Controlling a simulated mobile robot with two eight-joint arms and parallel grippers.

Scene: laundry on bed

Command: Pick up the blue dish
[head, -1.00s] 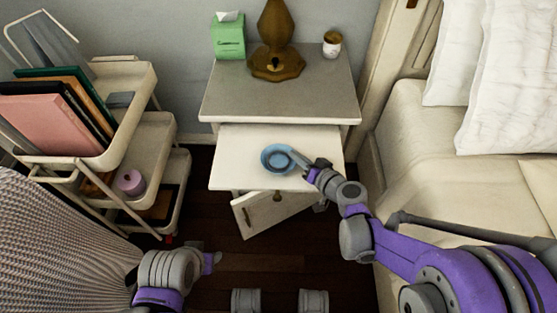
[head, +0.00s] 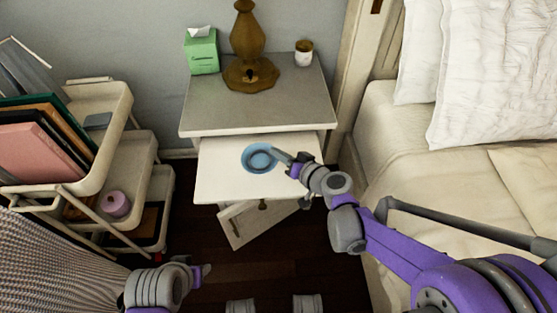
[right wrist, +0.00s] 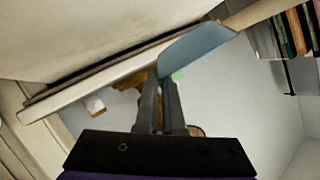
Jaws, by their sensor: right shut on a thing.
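The blue dish (head: 261,158) is round and shallow. In the head view it appears over the white pulled-out shelf (head: 222,183) of the nightstand. My right gripper (head: 284,156) is shut on its right rim. In the right wrist view the dish (right wrist: 200,45) shows as a blue curved edge at the tips of my right gripper (right wrist: 162,78). I cannot tell how high the dish is above the shelf. My left gripper (head: 200,271) is low at the left, away from the dish; its jaw opening is unclear.
The nightstand top (head: 215,115) holds a brown lamp (head: 250,50), a green tissue box (head: 202,53) and a small cup (head: 303,53). An open door (head: 255,220) hangs below the shelf. A cart (head: 125,170) stands left, the bed (head: 400,150) right.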

